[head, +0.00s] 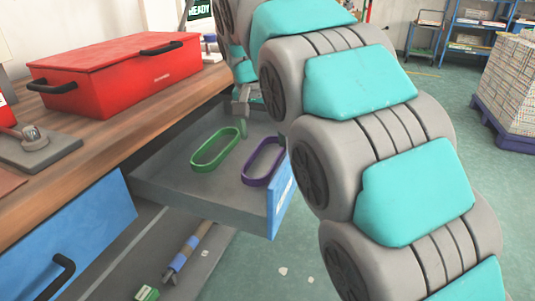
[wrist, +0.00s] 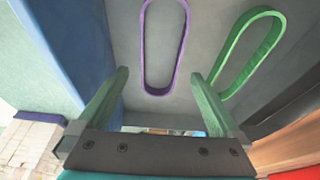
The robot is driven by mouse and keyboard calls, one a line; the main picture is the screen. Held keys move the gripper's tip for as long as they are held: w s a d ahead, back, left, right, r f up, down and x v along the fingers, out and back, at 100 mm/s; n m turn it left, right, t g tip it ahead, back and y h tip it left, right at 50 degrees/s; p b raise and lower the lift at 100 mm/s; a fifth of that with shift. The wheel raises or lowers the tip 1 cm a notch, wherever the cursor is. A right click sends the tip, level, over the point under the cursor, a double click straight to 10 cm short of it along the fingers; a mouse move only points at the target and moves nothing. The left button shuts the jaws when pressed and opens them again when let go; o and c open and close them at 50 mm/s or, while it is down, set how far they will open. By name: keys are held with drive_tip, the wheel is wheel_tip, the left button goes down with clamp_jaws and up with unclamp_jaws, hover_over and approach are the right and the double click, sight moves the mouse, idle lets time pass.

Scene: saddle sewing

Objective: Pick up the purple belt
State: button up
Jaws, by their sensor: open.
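The purple belt (head: 257,182) is an upright-edged oval loop lying in the open grey drawer (head: 200,205), close to its blue front panel. In the wrist view the purple belt (wrist: 144,45) lies ahead, with its near rounded end between the lines of the fingertips. My gripper (head: 243,122) is over the drawer's far part in the head view, partly hidden by my arm. In the wrist view my gripper (wrist: 158,80) has its two green fingers spread, with nothing between them. A gap to the belt seems to remain, though its height is hard to tell.
A green belt (head: 204,168) lies beside the purple one, and shows near the right finger in the wrist view (wrist: 266,52). The drawer walls are close around. A red toolbox (head: 120,75) stands on the wooden bench (head: 110,135). A lower drawer holds tools.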

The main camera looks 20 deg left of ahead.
sight(266, 160)
drive_tip(key=shift+p+x, duration=0.4)
drive_tip(key=shift+x, duration=2.85)
drive_tip(key=shift+c, duration=0.2)
drive_tip(key=c, duration=1.3)
drive_tip(key=shift+c, duration=0.2)
drive_tip(key=shift+r, duration=0.15)
